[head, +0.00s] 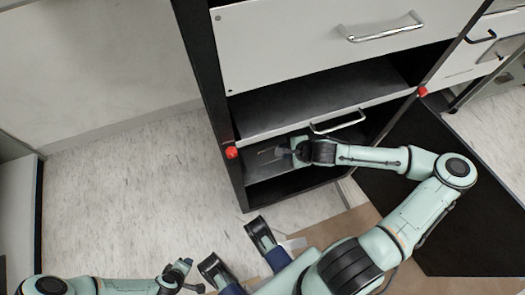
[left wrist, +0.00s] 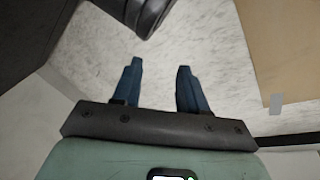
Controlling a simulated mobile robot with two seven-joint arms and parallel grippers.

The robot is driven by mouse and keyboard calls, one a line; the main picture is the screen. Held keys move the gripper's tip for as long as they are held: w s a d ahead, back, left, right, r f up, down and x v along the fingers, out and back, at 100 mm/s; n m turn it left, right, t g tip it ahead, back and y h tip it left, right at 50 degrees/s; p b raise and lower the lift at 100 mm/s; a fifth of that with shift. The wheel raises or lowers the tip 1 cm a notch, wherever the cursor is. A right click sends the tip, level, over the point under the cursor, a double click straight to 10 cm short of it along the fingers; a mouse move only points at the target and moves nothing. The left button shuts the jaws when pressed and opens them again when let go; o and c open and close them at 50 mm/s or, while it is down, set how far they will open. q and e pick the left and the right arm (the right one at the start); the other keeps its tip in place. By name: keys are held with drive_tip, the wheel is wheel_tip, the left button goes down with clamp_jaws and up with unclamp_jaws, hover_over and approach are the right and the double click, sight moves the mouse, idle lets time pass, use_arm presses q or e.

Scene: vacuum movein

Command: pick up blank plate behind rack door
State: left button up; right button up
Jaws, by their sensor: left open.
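The rack (head: 325,55) has an open slot in its middle, with a grey flat panel (head: 330,92) whose pale front edge carries a metal handle (head: 338,122). Below it, a lower bay holds a grey flat surface (head: 285,181). I cannot tell which of these is the blank plate. My right gripper (head: 285,152) reaches into this lower bay under the handle. Its fingers are small and partly lost against the grey, so its grip is unclear.
Red knobs sit at the rack's left (head: 231,152) and right (head: 422,91) edges. A large dark panel (head: 440,220) lies at the right. A brown sheet (head: 345,228) lies on the floor, also in the left wrist view (left wrist: 288,45). The pale floor (head: 120,205) left of the rack is clear.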

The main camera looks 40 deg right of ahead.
drive_tip(key=b, duration=0.3)
approach(269, 155)
drive_tip(key=w, duration=0.3)
drive_tip(key=shift+r, duration=0.4)
drive_tip(key=shift+b+x, duration=1.05)
drive_tip(key=shift+x, duration=1.8)
use_arm(q)
drive_tip(key=s+a+f+g, duration=0.1)
drive_tip(key=s+f+g, duration=0.2)
drive_tip(key=s+f, duration=0.4)
drive_tip(key=shift+s+a+f+n+g, duration=0.25)
drive_tip(key=shift+s+n+g, duration=0.15)
drive_tip(key=shift+s, duration=1.4)
use_arm(e)
drive_tip(key=shift+s+a, duration=0.1)
drive_tip(key=shift+s, duration=0.1)
clamp_jaws()
